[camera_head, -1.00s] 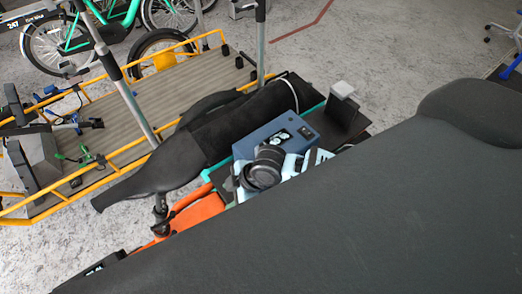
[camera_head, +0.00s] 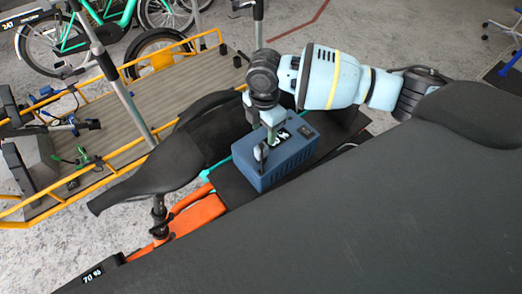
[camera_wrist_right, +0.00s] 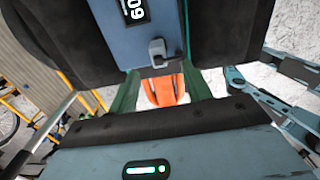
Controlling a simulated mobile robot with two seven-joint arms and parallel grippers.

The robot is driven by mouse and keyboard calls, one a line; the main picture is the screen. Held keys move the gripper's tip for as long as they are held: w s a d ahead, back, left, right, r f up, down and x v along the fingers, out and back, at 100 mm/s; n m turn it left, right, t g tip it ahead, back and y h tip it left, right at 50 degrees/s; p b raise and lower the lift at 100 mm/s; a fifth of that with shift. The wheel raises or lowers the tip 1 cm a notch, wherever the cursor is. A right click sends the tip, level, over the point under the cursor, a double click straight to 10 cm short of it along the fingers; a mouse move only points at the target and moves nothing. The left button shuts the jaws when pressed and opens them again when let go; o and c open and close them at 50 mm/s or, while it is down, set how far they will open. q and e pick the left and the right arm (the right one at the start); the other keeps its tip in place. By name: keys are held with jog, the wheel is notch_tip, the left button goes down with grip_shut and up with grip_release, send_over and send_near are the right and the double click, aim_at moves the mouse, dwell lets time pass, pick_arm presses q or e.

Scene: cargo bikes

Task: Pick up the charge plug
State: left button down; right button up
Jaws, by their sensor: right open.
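A blue charger box (camera_head: 275,160) sits beside the black bike seat, with a lit display on top. A small grey plug (camera_wrist_right: 157,48) shows on the box's near face. My right gripper (camera_head: 268,142) is over the box, its fingers pointing down. Contact with the plug cannot be told. My left gripper is not in view.
A cargo bike with a yellow rail (camera_head: 165,60) and wooden deck stands behind. A large dark surface covers the lower right. Open floor shows at the upper right.

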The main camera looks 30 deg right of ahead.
aim_at(262, 143)
jog(key=shift+w+a+f, duration=0.1)
jog(key=shift+w+f, duration=0.05)
jog(key=shift+f, duration=3.8)
grip_shut()
notch_tip(262, 143, up, 10)
jog(key=shift+r, duration=0.1)
